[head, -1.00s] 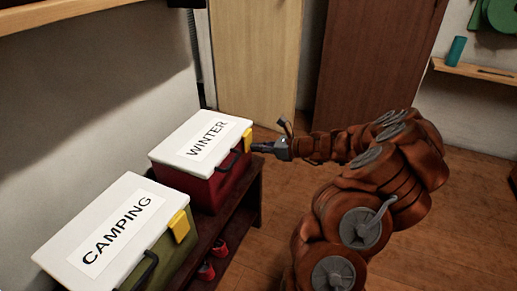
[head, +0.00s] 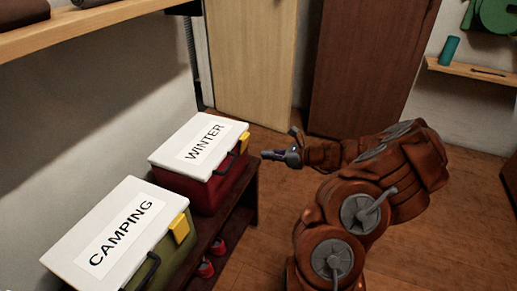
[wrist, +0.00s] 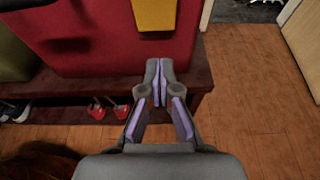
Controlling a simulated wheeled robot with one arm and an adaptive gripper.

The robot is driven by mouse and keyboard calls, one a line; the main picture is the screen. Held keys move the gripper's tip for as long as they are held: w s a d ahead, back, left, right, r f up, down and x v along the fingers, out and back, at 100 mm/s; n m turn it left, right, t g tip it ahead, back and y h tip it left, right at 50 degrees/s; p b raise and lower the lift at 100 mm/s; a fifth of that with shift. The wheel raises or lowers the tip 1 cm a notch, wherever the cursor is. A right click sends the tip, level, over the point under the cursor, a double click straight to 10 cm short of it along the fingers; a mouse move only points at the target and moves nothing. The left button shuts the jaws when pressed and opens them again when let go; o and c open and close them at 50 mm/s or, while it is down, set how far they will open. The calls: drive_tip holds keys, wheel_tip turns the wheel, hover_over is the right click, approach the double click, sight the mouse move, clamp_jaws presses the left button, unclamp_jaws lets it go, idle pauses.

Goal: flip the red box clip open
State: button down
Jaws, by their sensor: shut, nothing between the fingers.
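The red box (head: 222,186) has a white lid labelled WINTER (head: 205,141) and stands on a dark bench. Its yellow clip (head: 244,141) is on the front right, just under the lid edge; it also shows at the top of the wrist view (wrist: 155,14), hanging against the red wall (wrist: 98,35). The clip's upper end is cut off there, so I cannot tell whether it is latched. My gripper (head: 266,155) is shut and empty, to the right of the clip and apart from it in the head view. In the wrist view my gripper (wrist: 160,66) appears below the clip.
A green box labelled CAMPING (head: 178,254) with its own yellow clip (head: 179,228) stands nearer on the same bench (head: 229,229). Red shoes (head: 206,268) sit on the bench's lower shelf. Cabinets stand behind.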

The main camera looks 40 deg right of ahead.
drive_tip(key=s+d+p, duration=0.1)
drive_tip(key=s+d, duration=0.3)
drive_tip(key=s, duration=0.3)
drive_tip(key=shift+r+p, duration=0.3)
drive_tip(key=shift+p, duration=0.05)
drive_tip(key=s+a+r+n+g+y+p, duration=0.15)
drive_tip(key=a+r+n+g+p, duration=0.5)
drive_tip(key=a+r, duration=0.7)
drive_tip(key=s+a+r+n+g+y+p, duration=0.1)
drive_tip(key=s+a+r+n+g+p, duration=0.45)
drive_tip(key=a+r+n, duration=0.85)
drive_tip(key=s+a+r+n+g+h+p, duration=0.2)
drive_tip(key=s+a+r+n+h+p, duration=0.15)
drive_tip(key=s+a+p, duration=0.45)
drive_tip(key=s+d+r+n+h+p, duration=0.2)
drive_tip(key=s+r+h+p, duration=0.1)
drive_tip(key=s, duration=0.3)
drive_tip(key=s+d+r+n+h+p, duration=0.2)
drive_tip(key=s+r+n+h+p, duration=0.1)
drive_tip(key=s+r+p, duration=0.2)
drive_tip(key=shift+s+d+r+n+h, duration=0.3)
drive_tip(key=shift+s+r+h, duration=0.15)
drive_tip(key=shift+s, duration=0.3)
